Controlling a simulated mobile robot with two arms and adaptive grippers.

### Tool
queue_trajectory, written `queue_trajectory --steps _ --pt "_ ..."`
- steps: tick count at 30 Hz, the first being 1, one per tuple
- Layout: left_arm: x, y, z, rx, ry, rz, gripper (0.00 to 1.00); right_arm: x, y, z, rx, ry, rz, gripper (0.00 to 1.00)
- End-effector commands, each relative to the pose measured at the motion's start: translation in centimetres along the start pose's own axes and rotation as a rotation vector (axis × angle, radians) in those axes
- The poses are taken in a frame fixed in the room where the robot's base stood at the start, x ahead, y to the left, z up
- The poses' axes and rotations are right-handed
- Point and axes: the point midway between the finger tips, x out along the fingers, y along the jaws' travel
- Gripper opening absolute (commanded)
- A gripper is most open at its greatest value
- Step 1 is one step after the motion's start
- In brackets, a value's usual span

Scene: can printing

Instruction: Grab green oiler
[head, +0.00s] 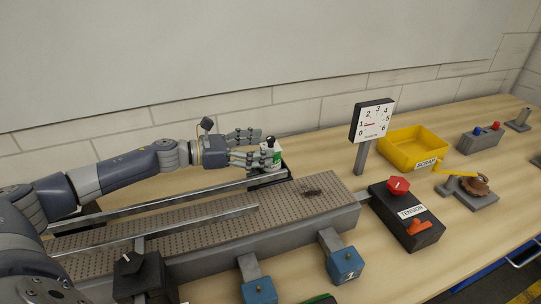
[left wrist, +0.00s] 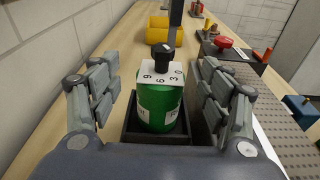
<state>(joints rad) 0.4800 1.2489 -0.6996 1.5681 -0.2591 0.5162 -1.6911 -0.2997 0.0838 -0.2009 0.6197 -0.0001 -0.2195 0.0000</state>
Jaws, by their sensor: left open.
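The green oiler (left wrist: 160,105) stands upright in a black square holder (left wrist: 130,128) in the left wrist view. It has a black cap and a white top plate with numbers. In the head view the oiler (head: 271,158) shows beyond the conveyor, partly hidden by fingers. My left gripper (left wrist: 160,90) is open, with fingers on both sides of the oiler and visible gaps to it. In the head view my left gripper (head: 256,148) reaches in from the left at the oiler. My right gripper is in neither view.
A perforated conveyor (head: 200,222) with metal rails lies in front of the oiler. A dial gauge (head: 372,120) on a post, a yellow bin (head: 412,148) and a black tension box (head: 405,218) stand to the right. Blue blocks (head: 345,264) sit at the conveyor's near side. A wall runs behind.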

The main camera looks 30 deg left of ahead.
Motion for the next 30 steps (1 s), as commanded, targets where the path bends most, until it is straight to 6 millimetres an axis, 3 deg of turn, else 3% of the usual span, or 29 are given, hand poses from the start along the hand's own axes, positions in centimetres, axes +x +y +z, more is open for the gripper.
queue_trajectory --steps 1,7,16,24,30 --pt "0.7 -0.2 0.7 -0.001 -0.004 -0.001 0.71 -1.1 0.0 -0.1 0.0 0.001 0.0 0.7" --pt "3.0 -0.2 0.3 0.0 -0.002 0.001 0.71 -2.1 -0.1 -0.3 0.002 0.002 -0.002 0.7" --pt "3.4 -0.2 0.0 0.0 0.0 0.001 0.71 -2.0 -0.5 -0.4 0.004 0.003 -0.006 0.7" --pt "3.4 -0.2 0.0 0.0 0.0 0.001 0.13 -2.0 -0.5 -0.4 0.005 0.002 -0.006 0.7" --pt "3.4 -0.2 0.2 0.001 -0.002 0.001 0.13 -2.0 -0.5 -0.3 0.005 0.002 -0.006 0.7"
